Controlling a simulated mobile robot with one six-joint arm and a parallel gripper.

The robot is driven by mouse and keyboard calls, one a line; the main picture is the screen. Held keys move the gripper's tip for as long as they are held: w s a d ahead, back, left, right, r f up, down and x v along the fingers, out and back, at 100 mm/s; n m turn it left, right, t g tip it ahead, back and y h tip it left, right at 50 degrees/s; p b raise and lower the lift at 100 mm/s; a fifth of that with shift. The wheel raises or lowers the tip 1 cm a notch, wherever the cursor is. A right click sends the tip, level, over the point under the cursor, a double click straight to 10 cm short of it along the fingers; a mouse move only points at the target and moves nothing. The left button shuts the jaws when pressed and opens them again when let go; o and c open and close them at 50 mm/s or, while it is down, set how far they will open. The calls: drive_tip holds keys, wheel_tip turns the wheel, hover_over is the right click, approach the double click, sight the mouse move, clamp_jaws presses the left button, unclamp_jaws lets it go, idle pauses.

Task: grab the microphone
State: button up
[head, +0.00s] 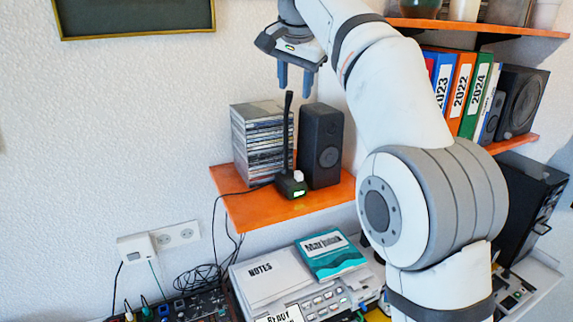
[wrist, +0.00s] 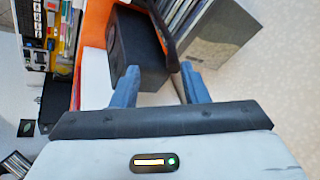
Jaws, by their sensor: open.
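The microphone is a thin black gooseneck stem (head: 288,135) standing upright on a small dark base (head: 291,185) with a green-lit display, on the orange shelf (head: 300,205). My gripper (head: 295,91) is open and empty, pointing down, with its blue-grey fingers around the height of the microphone's top. In the wrist view my gripper (wrist: 159,68) has both fingers apart. A dark curved strip, seemingly the microphone (wrist: 166,35), ends near the right finger, between the two fingertips. I cannot tell the exact depth between them.
A black speaker (head: 320,145) stands right of the microphone, and a stack of disc cases (head: 262,145) stands behind it to the left. Both are close by. A second orange shelf (head: 512,144) with binders is at right. Equipment and books (head: 330,255) lie below.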

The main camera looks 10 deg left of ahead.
sight(288, 117)
drive_tip(key=shift+w+a+f+b, duration=0.15)
drive_tip(key=shift+w+a+f, duration=0.15)
drive_tip(key=shift+w+f, duration=0.3)
drive_tip(key=shift+w+a+f+b, duration=0.15)
drive_tip(key=shift+w+a+f, duration=0.15)
drive_tip(key=shift+w+f, duration=0.3)
drive_tip(key=x, duration=0.4)
drive_tip(key=shift+s+a+f, duration=0.1)
drive_tip(key=shift+a+f, duration=0.1)
drive_tip(key=shift+a, duration=0.05)
clamp_jaws()
